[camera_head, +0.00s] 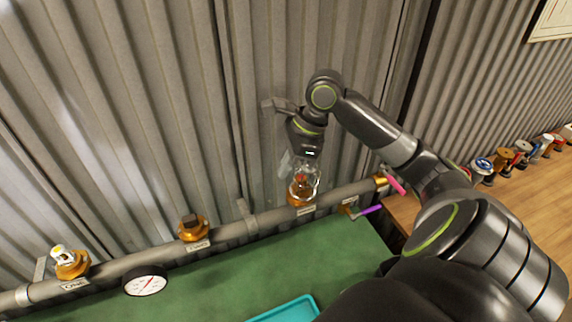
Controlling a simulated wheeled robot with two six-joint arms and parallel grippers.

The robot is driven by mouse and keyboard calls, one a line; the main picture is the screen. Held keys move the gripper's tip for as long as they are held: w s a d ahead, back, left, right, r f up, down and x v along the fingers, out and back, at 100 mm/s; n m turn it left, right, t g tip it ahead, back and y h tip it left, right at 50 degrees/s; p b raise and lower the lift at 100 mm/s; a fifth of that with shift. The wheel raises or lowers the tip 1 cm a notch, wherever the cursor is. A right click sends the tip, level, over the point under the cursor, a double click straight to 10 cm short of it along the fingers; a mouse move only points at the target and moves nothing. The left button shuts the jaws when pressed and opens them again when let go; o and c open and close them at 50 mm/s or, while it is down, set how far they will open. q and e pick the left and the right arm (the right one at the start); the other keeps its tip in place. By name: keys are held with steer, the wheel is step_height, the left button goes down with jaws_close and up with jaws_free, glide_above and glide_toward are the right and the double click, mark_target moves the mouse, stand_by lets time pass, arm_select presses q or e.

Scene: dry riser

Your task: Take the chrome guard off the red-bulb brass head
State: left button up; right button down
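My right gripper (302,172) comes down from above onto the right-hand brass head (301,197) on the grey pipe. Its fingers point down on either side of the top of this head, apart from each other. Something reddish shows between them. Shiny pale parts there may be the chrome guard, but I cannot tell them clearly from the fingers, nor whether the fingers press on anything. My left gripper is not in view.
The pipe (235,231) also carries a middle brass head (193,231) with a dark brown top, a left brass head (72,266) with a white and yellow top, and a round gauge (146,281). A teal tray (290,311) lies on the green surface (250,284). A corrugated wall stands close behind.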

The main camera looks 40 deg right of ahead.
steer(key=shift+r+p, duration=0.55)
steer(key=shift+p, duration=0.05)
steer(key=shift+r, duration=0.2)
steer(key=shift+r, duration=1.15)
steer(key=c, duration=1.7)
jaws_free()
steer(key=b+v, duration=0.2)
steer(key=v, duration=1.5)
steer(key=shift+r+b, duration=0.15)
steer(key=shift+b, duration=0.15)
